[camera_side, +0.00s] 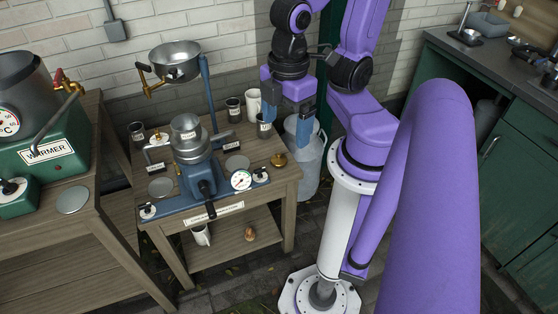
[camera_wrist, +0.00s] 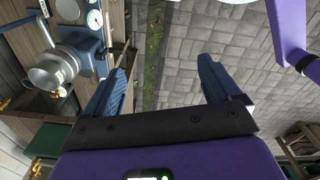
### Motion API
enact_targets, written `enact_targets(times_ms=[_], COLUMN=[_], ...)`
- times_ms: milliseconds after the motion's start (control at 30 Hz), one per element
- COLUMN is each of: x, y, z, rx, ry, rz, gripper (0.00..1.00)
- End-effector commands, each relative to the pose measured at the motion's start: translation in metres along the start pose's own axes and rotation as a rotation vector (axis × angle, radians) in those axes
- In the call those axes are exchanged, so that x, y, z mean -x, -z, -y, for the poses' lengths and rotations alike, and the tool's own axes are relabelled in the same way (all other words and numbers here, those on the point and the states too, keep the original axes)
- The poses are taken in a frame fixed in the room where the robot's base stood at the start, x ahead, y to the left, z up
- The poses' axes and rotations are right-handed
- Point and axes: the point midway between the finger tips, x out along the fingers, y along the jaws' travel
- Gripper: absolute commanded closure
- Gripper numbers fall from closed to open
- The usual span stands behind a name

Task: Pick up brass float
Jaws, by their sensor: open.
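In the wrist view, my gripper (camera_wrist: 163,80) is also open, with paving beyond the gap. I cannot make out the brass float in the wrist view.
The blue separator with its steel bowl (camera_side: 186,126) stands mid-table. Dark cups (camera_side: 234,110) and a white mug (camera_side: 253,103) stand at the back right. A metal can (camera_side: 309,170) stands on the floor close to the table's right side. The green warmer (camera_side: 60,150) is at left.

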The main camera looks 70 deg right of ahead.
Motion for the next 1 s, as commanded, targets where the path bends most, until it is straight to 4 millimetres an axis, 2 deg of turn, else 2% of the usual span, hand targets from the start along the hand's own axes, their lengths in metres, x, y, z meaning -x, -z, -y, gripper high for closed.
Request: enact_targets(times_ms=[267,367,467,600,733,867,1000], x=[-0.004,-0.015,-0.035,-0.069,-0.102,-0.137,-0.172], y=[0.003,0.012,0.027,0.045,0.051,0.042,0.014], z=[-0.001,-0.006,-0.018,-0.045,-0.08,-0.118,-0.158], rx=[-0.034,-0.139,-0.327,-0.66,-0.982,-1.305,-1.647], ry=[0.008,0.032,0.066,0.1,0.1,0.064,-0.018], rz=[0.001,-0.003,-0.012,-0.038,-0.064,-0.087,-0.111], gripper=[0.1,0.1,0.1,0.1,0.1,0.1,0.1])
